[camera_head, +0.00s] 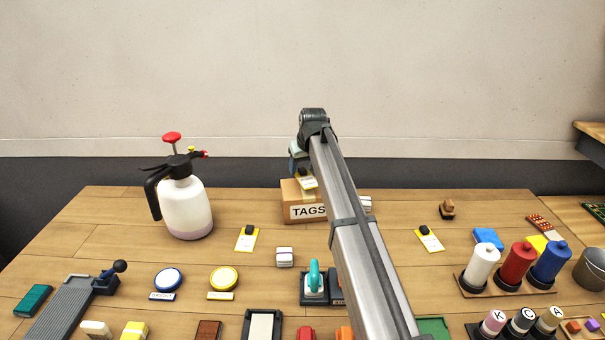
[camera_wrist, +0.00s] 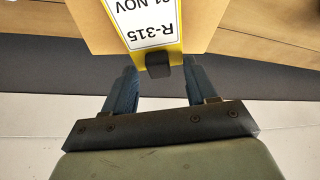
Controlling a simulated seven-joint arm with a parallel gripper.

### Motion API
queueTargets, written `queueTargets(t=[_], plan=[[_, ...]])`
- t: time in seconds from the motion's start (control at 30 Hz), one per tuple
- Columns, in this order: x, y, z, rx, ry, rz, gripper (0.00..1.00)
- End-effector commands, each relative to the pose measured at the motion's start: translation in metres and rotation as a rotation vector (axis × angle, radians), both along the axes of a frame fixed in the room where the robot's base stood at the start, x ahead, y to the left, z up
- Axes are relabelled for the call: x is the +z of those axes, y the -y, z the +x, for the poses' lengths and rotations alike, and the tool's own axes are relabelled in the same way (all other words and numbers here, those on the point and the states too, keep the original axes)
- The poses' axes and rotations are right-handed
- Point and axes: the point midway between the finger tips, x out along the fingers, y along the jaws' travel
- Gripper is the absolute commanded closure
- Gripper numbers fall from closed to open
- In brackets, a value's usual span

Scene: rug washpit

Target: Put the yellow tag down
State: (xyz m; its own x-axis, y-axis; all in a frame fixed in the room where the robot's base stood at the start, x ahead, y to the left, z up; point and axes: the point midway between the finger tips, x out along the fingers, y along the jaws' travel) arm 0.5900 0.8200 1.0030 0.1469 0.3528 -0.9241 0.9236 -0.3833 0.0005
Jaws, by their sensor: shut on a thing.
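My gripper (camera_wrist: 160,72) is shut on the yellow tag (camera_wrist: 160,43) by its black clip. The tag has a yellow border and a white label that reads R-315 and 21 NOV, upside down in the wrist view. In the head view the held tag (camera_head: 308,183) hangs at the top front of the cardboard TAGS box (camera_head: 292,198). My gripper (camera_head: 300,168) is partly hidden there behind my arm. I cannot tell whether the tag touches the box. The box also fills the area behind the tag in the wrist view (camera_wrist: 100,25).
Similar yellow tags lie flat on the wooden table, one left of the box (camera_head: 246,240) and one to the right (camera_head: 429,240). A white sprayer (camera_head: 185,210) stands at left. Red, white and blue bottles (camera_head: 517,266) stand at right.

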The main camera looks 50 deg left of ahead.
Motion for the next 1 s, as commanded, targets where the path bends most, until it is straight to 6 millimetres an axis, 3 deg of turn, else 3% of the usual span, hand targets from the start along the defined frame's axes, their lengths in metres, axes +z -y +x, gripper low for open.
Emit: queueTargets(t=[0.2, 0.6, 0.63, 0.9, 1.0], plan=[[-0.026, 0.0, 0.0, 0.0, 0.0, 0.0, 0.71], [-0.029, 0.0, 0.0, 0.0, 0.0, 0.0, 0.71], [-0.03, 0.0, 0.0, 0.0, 0.0, 0.0, 0.42], [-0.029, 0.0, 0.0, 0.0, 0.0, 0.0, 0.18], [-0.029, 0.0, 0.0, 0.0, 0.0, 0.0, 0.18]])
